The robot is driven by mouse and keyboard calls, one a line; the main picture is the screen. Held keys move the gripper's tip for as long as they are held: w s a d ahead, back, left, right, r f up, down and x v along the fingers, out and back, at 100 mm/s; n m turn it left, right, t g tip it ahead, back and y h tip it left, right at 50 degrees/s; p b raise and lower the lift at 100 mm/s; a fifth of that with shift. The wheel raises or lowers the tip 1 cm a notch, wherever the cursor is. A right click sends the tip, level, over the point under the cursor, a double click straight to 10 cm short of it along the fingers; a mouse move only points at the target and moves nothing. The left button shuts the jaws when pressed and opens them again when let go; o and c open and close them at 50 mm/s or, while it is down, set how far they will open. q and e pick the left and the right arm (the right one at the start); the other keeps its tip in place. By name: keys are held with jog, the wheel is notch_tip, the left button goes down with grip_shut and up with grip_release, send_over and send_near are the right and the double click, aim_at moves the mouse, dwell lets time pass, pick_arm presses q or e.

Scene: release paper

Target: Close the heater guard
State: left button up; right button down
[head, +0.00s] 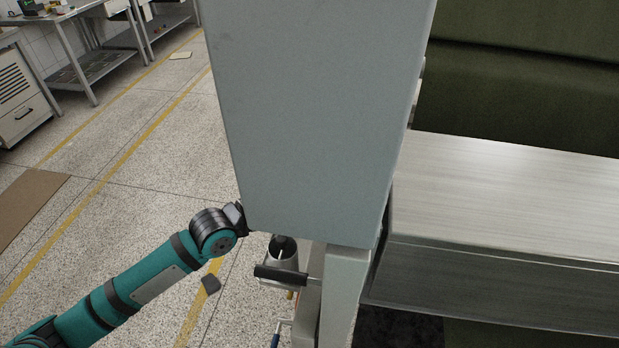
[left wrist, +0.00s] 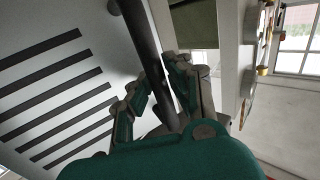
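A large grey-blue panel (head: 315,110), which looks like the outer face of the heater guard, stands upright in the middle of the head view. My left arm reaches in from the lower left, and its gripper is hidden behind the panel's lower left edge. In the left wrist view, a white face with black slots (left wrist: 60,105) fills the left side. A dark round bar handle (left wrist: 138,35) runs in front of it. My left gripper (left wrist: 164,75) has its fingers on both sides of this bar and looks closed around it. My right gripper is out of view.
A brushed metal table (head: 510,195) extends right of the panel, with a dark green surface (head: 520,85) behind it. A metal cylinder with a black crossbar (head: 281,274) sits below the panel. Workbenches (head: 95,55) stand at far left. The speckled floor (head: 150,165) between is mostly clear.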

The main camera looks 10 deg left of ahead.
pick_arm(q)
jog(key=o, duration=0.4)
jog(key=shift+s+r, duration=0.1)
jog(key=shift+s, duration=0.05)
jog(key=shift+s+a, duration=0.1)
jog(key=shift+a, duration=0.05)
jog(key=v, duration=1.1)
jog(key=shift+s+a, duration=0.15)
jog(key=shift+s, duration=0.1)
